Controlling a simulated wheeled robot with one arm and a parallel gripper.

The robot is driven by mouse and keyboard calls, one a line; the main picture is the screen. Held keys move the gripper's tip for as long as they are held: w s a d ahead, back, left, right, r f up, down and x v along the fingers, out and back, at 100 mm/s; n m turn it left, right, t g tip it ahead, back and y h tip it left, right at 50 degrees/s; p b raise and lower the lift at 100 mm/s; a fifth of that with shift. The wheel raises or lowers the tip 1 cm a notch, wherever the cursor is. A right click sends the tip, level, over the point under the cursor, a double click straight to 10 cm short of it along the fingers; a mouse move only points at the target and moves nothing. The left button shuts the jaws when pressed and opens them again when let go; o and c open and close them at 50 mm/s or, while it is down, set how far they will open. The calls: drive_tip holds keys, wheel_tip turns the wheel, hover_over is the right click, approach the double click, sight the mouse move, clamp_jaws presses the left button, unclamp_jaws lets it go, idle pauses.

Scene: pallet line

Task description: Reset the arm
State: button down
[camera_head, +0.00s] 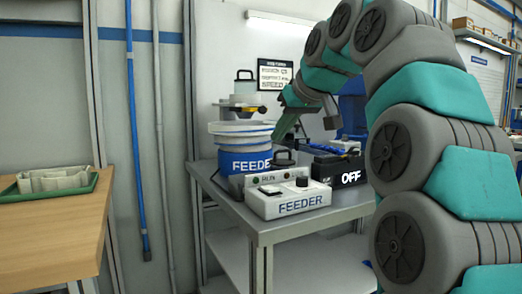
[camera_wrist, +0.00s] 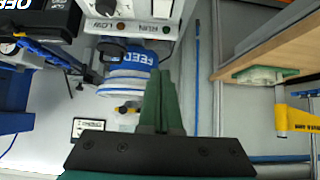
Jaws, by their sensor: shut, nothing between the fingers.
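My arm, grey and teal, fills the right of the head view and arches up over the grey bench (camera_head: 245,218). My gripper (camera_head: 280,134) hangs above the back of the bench, by the blue and white feeder bowl (camera_head: 240,162). In the wrist view my gripper (camera_wrist: 160,88) shows its two green fingers pressed together, with nothing between them. The feeder bowl, marked FEED, also shows just past the fingers in the wrist view (camera_wrist: 130,75); I cannot tell the exact gap.
A white FEEDER control box (camera_head: 288,200) sits at the bench's front edge, beside a black box reading OFF (camera_head: 338,170). A wooden table (camera_head: 50,228) with a green tray (camera_head: 90,186) stands at left. Open floor separates the table and bench.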

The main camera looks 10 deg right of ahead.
drive_tip(key=s+a+f+m+g+h, duration=0.1)
drive_tip(key=s+f+g, duration=0.2)
drive_tip(key=s+f, duration=0.65)
drive_tip(key=s+a+f+m+g, duration=0.15)
drive_tip(key=s+f, duration=0.45)
drive_tip(key=f, duration=0.7)
drive_tip(key=s+f+g+h, duration=0.1)
drive_tip(key=s+f+g, duration=0.3)
drive_tip(key=s+f, duration=0.55)
drive_tip(key=s+d+f+m+g+h, duration=0.1)
drive_tip(key=s+d+f+g, duration=0.1)
drive_tip(key=s+f, duration=1.1)
drive_tip(key=shift+s+d, duration=0.15)
drive_tip(key=shift+s, duration=0.25)
drive_tip(key=shift+g, duration=0.25)
